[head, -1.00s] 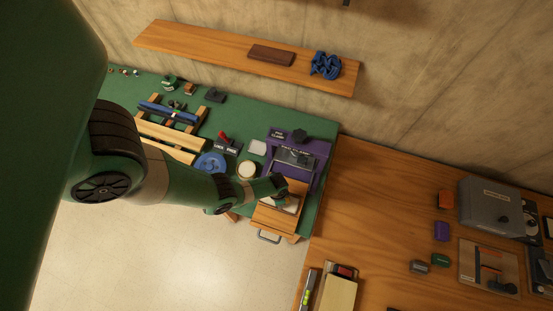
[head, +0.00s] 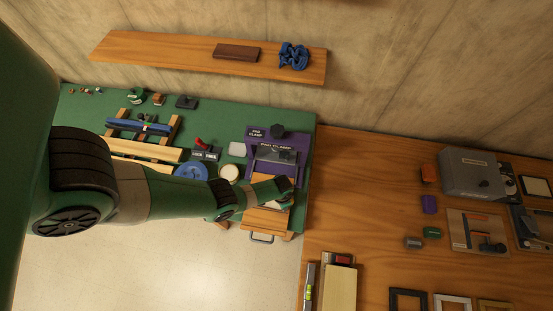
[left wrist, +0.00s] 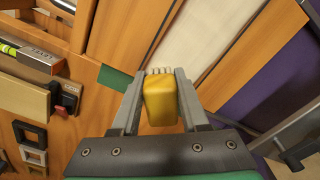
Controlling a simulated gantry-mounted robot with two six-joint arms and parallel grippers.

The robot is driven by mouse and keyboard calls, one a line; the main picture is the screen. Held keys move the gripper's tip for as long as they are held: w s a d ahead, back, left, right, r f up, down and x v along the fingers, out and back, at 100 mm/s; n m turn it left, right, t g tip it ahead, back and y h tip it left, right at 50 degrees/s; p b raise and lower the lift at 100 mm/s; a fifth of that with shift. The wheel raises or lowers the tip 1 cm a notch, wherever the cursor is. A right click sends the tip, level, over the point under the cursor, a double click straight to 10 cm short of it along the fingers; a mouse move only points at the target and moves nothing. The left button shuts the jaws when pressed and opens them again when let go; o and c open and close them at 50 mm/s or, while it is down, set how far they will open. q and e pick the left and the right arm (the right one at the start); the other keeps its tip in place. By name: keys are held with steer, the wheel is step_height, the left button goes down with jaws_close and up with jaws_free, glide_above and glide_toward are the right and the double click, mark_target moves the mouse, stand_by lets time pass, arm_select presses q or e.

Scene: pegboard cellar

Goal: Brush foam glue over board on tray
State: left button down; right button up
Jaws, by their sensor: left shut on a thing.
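My left gripper (head: 284,187) is over the wooden tray (head: 262,219) at the bench's right end. In the left wrist view the gripper (left wrist: 160,75) is shut on a yellow block-like brush handle (left wrist: 161,102). Pale, comb-like tips show just beyond the handle. The pale board (left wrist: 185,32) lies on the tray, below and ahead of the fingers. In the head view only part of the board (head: 274,205) shows under the gripper. I cannot tell whether the brush touches it. Glue on the board cannot be made out. My right gripper is not in view.
A purple clamp station (head: 304,160) stands behind the tray. A blue round item (head: 190,172) and a pale round lid (head: 229,172) lie to the left. A metal handle (head: 262,239) sticks out at the tray's front. A wooden table (head: 365,210) adjoins on the right.

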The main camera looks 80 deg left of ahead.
arm_select(q)
steer(key=shift+d+r, duration=0.1)
step_height(320, 180, up, 6)
steer(key=p, duration=0.6)
steer(key=shift+w, duration=0.1)
step_height(320, 180, up, 3)
steer(key=p, duration=0.3)
stand_by(0.4)
